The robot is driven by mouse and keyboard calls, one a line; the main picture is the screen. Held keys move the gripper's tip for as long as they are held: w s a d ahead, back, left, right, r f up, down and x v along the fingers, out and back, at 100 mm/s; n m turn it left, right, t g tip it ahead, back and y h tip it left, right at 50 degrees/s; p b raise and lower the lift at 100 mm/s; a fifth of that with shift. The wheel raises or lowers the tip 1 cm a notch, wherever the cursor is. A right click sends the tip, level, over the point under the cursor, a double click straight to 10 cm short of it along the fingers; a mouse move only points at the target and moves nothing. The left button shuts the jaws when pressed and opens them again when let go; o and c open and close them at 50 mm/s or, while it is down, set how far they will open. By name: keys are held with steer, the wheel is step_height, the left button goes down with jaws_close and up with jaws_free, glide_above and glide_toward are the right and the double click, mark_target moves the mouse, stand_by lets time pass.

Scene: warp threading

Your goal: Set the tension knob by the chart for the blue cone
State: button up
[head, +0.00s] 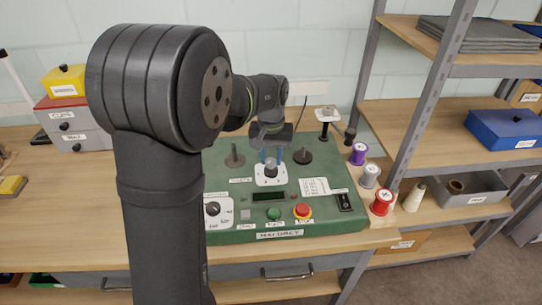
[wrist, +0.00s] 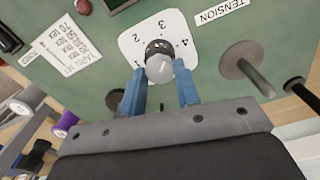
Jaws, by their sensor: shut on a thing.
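The tension knob (wrist: 159,66), dark with a pale grey top, sits on a white numbered dial plate (wrist: 178,28) beside a TENSION label (wrist: 218,12). My gripper (wrist: 161,82) has its two blue fingers closed on either side of the knob. In the head view the gripper (head: 271,158) reaches down to the knob (head: 270,171) on the green machine. I cannot tell which number the knob points to. The chart (head: 315,187) is a white printed card on the machine's right; it also shows upside down in the wrist view (wrist: 66,45). I see no blue cone.
The green machine (head: 235,235) has a green button (head: 274,213), a red button (head: 302,211) and a second dial (head: 213,210). Dark posted discs (head: 303,157) stand behind the knob. Purple (head: 358,153), grey (head: 370,174) and red (head: 382,201) spools stand on the right.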

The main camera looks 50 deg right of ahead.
mark_target(271, 161)
steer(key=m, duration=0.4)
steer(key=shift+m, duration=0.3)
steer(key=m, duration=0.4)
steer(key=shift+r+m, duration=0.1)
steer(key=shift+m, duration=0.2)
steer(key=o, duration=1)
steer(key=shift+c, duration=0.2)
step_height(271, 161, up, 17)
steer(key=shift+r, duration=0.2)
steer(key=shift+f, duration=0.15)
